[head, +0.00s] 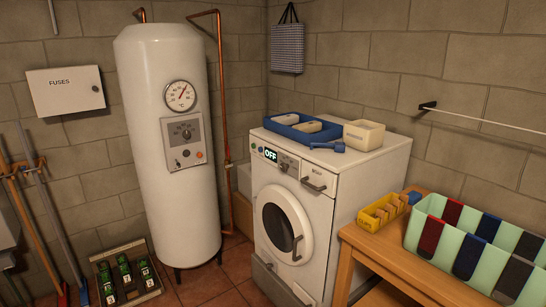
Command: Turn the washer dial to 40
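The white washer (334,205) stands in the middle right of the head view, turned partly toward me, its round door (285,227) closed. Its control strip is at the top of the front. A small display (270,154) there reads OFF. The washer dial (284,167) is a small knob just right of and below the display; its marks are too small to read. A drawer handle (313,184) is to the right of the dial. My gripper is not in view, and nothing covers the control strip.
A white boiler (150,180) with a gauge (179,95) and its own knob panel stands left of the washer. A blue tray (303,127) and a cream box (364,134) sit on the washer. A wooden table (381,250) stands close on the right. Floor shows between boiler and washer.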

